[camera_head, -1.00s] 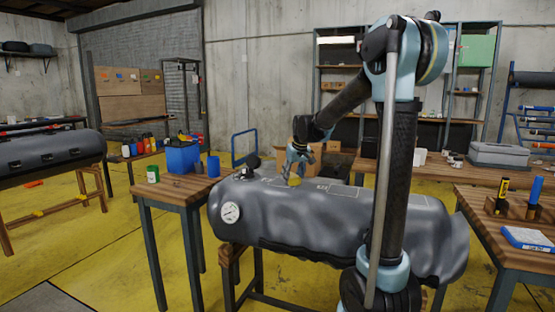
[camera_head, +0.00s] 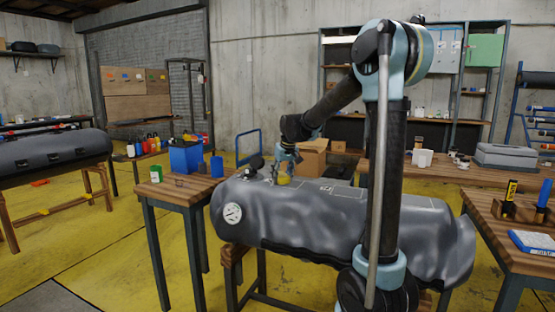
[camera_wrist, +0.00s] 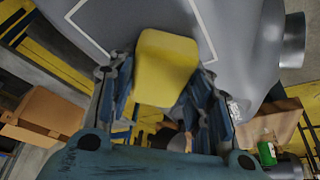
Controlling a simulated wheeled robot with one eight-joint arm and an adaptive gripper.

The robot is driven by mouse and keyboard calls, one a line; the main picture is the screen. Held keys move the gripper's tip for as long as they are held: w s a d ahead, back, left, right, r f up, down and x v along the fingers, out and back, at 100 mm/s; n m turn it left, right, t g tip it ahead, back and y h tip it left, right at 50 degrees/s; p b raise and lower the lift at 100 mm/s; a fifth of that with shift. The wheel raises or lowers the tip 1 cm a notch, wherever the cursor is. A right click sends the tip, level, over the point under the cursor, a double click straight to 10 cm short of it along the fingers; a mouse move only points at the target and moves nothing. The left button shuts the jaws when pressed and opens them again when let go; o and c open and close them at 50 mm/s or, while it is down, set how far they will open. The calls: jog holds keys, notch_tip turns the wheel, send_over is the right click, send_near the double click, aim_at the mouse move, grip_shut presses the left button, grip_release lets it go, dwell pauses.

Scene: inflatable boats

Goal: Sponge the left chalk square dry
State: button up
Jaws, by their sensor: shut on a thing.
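My gripper (camera_head: 287,163) is shut on a yellow sponge (camera_wrist: 167,62), which sticks out past the fingertips. In the head view the sponge (camera_head: 284,181) is low over the top of the grey inflatable tube (camera_head: 330,221), toward its left end. White chalk lines of the left square (camera_wrist: 88,31) show on both sides of the sponge in the wrist view. The sponge and gripper hide part of that square. I cannot tell whether the sponge touches the surface, and no wetness can be made out. Another chalk outline (camera_head: 349,192) lies farther right on the tube.
A wooden table (camera_head: 178,190) with a blue bin (camera_head: 185,158) is at left. A cardboard box (camera_head: 309,160) stands behind the tube.

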jog(key=shift+w+a, duration=0.15)
jog(key=shift+a, duration=0.25)
jog(key=shift+r, duration=4.1)
